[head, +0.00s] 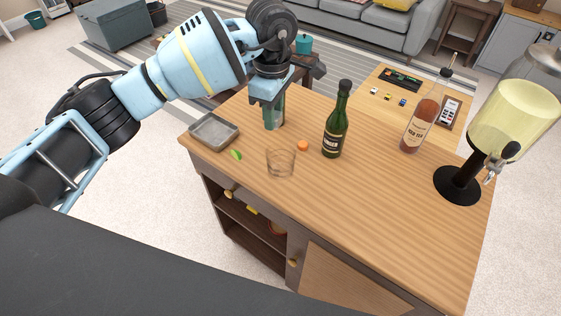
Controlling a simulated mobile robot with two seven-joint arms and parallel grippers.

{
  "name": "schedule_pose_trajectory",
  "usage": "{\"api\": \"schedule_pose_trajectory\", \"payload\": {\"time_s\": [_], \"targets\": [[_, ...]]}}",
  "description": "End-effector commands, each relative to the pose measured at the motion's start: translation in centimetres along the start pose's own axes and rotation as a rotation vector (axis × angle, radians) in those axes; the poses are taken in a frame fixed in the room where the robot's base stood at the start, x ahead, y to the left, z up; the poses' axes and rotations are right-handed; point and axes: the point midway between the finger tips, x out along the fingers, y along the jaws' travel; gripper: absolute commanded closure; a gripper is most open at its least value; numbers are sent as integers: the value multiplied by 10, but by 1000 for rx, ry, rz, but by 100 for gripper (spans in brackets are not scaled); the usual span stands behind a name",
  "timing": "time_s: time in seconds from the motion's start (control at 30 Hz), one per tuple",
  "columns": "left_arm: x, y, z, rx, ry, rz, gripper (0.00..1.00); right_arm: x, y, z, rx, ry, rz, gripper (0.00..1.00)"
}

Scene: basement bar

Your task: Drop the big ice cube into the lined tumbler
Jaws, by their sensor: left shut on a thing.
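My left gripper (273,117) points down over the back left part of the wooden counter, behind the tumbler and apart from it. It is shut on a pale, see-through thing, which I take for the big ice cube; the fingers cover much of it and its outline is unclear. The clear tumbler (281,163) stands upright near the counter's front left edge, with no ice seen in it. My right gripper is not in view.
A grey tray (213,132) lies at the left corner, with a lime wedge (236,154) beside it. An orange piece (302,145) and a green bottle (337,122) are right of the tumbler. A pinkish bottle (420,125) and a drink dispenser (512,112) stand farther right. The front right counter is clear.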

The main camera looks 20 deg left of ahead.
Motion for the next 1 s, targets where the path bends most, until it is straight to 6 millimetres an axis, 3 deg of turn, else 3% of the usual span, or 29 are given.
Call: {"api": "schedule_pose_trajectory", "payload": {"time_s": [0.1, 0.3, 0.63, 0.67, 0.8, 0.83, 1.0], "targets": [[19, 0, 0, 0, 0, -6, 93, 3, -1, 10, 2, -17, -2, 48], [36, 0, 0, 0, -1, -4, 93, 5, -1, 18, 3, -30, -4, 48], [37, 0, 0, 0, 0, 2, 93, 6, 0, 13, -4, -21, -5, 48], [37, 0, 0, 0, 0, 1, 69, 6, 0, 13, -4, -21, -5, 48], [37, 0, 0, 0, 0, 1, 51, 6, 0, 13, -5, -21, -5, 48], [37, 0, 0, 0, 0, 1, 47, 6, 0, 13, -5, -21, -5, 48], [37, 0, 0, 0, 0, 1, 46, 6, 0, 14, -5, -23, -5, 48]]}}
